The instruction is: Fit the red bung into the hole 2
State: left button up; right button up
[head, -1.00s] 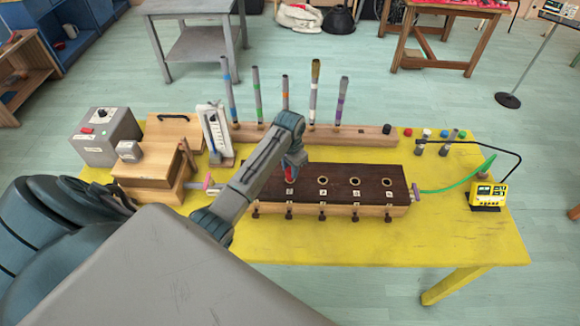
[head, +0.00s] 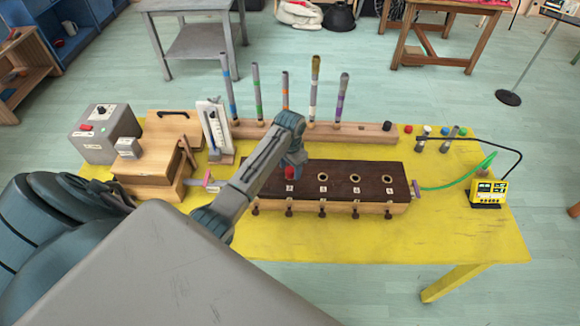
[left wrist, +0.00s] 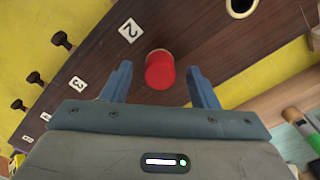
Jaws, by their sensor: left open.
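The red bung (head: 290,176) stands on the dark top of the long wooden box (head: 340,168), at the place of hole 2. In the left wrist view the bung (left wrist: 160,72) is beside the label 2 (left wrist: 130,30) and covers the hole there. How deep it sits I cannot tell. My left gripper (head: 294,160) is above the bung. In the left wrist view its two fingers (left wrist: 158,82) are open, one on each side of the bung, with gaps to it. Another hole (left wrist: 242,6) is open and empty. My right gripper is not in view.
Open holes (head: 323,177) continue to the right along the box top. Several tubes stand in a wooden rail (head: 360,130) behind. A grey box (head: 105,135) and a wooden bellows-like block (head: 155,160) are at left. A yellow meter (head: 488,192) stands right. The yellow table's front right is clear.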

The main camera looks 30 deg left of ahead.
aim_at(290, 169)
pick_arm(q)
notch_tip(290, 169, up, 7)
jog(key=shift+b, duration=1.25)
notch_tip(290, 169, up, 4)
jog(key=shift+f+p, duration=0.1)
jog(key=shift+p, duration=0.25)
